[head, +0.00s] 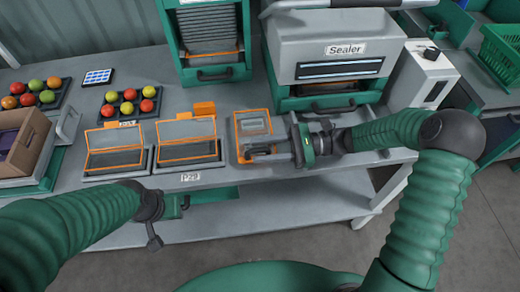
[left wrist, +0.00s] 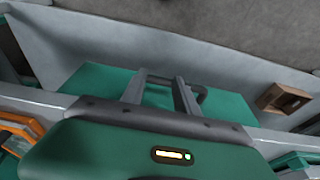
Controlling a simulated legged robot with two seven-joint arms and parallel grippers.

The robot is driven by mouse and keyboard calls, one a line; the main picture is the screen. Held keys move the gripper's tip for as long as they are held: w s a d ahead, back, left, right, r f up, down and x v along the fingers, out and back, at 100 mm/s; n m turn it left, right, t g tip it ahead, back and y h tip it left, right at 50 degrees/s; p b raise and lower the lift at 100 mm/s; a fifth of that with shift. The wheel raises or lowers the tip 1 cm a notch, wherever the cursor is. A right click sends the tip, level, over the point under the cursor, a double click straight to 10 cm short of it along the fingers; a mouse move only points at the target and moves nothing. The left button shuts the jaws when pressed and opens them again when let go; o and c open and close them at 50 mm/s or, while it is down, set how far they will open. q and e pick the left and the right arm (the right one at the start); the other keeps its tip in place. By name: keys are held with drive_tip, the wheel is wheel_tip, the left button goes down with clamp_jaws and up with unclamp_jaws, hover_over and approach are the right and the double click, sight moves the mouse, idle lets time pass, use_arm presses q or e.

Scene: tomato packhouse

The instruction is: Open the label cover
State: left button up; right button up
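Three orange-edged units stand in a row along the table's front. The left unit (head: 116,160) and middle unit (head: 188,152) have raised orange-framed panels at the back. The right unit has an orange-framed, see-through cover (head: 253,123) that looks down; which one is the label cover is not marked legibly. My right gripper (head: 262,152) reaches in from the right over this unit's front edge, hiding part of it; contact and finger gap are unclear. My left gripper (head: 185,202) hangs before the table's front edge. In the left wrist view its fingers (left wrist: 160,88) are apart, with nothing between them.
The sealer (head: 335,60) stands behind my right gripper, with a white box (head: 423,75) beside it. Tomato trays (head: 131,103) and a cardboard box (head: 25,140) are at the left. A lower shelf (head: 270,217) runs below the table.

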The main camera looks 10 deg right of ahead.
drive_tip(key=shift+a, duration=1.2)
drive_tip(key=shift+d, duration=0.35)
clamp_jaws()
